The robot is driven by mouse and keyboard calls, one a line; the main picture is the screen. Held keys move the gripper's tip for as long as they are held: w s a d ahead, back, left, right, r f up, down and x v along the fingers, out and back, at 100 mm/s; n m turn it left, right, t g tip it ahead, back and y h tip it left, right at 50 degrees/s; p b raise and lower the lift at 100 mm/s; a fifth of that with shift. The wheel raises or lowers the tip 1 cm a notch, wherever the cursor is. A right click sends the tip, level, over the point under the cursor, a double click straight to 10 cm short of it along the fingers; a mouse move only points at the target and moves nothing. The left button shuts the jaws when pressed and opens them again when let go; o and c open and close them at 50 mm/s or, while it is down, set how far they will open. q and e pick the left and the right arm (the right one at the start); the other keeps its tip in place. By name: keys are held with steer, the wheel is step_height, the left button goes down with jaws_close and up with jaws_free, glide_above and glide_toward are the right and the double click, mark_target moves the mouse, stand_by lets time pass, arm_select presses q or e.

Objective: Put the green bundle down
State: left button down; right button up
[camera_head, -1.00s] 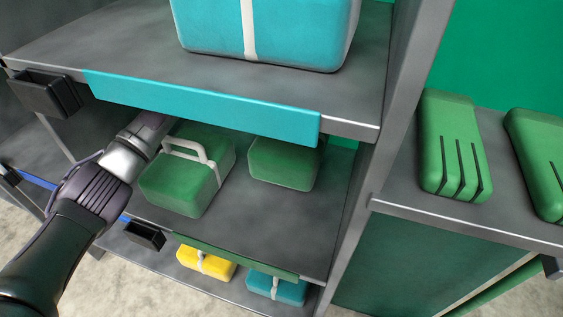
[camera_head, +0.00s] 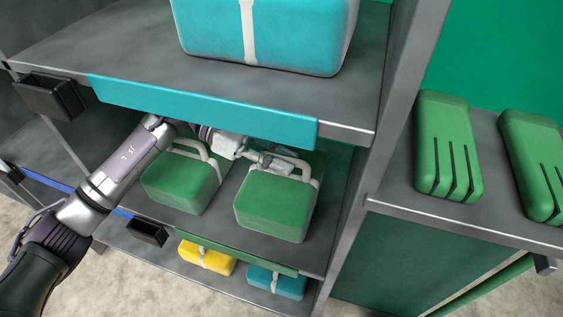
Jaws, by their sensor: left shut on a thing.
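My left gripper (camera_head: 278,161) reaches in under the teal-edged shelf and is shut on the white strap handle of a green bundle (camera_head: 275,207). This bundle is upright over the right part of the middle shelf (camera_head: 225,233). I cannot tell whether its bottom touches the shelf. A second green bundle (camera_head: 178,185) with a white handle stands to its left on the same shelf, with a narrow gap between them. My right gripper is not in view.
A teal strip (camera_head: 200,107) edges the shelf above, which holds a large teal bundle (camera_head: 262,35). A rack post (camera_head: 372,165) stands to the right. Yellow (camera_head: 207,258) and teal (camera_head: 277,282) bundles lie below. Green blocks (camera_head: 447,147) stand on the right-hand shelf.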

arm_select(q)
steer(key=shift+f, duration=0.8)
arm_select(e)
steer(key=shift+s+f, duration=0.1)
arm_select(q)
steer(key=shift+f, duration=0.1)
steer(key=c, duration=1.1)
jaws_free()
steer(key=shift+c, duration=0.2)
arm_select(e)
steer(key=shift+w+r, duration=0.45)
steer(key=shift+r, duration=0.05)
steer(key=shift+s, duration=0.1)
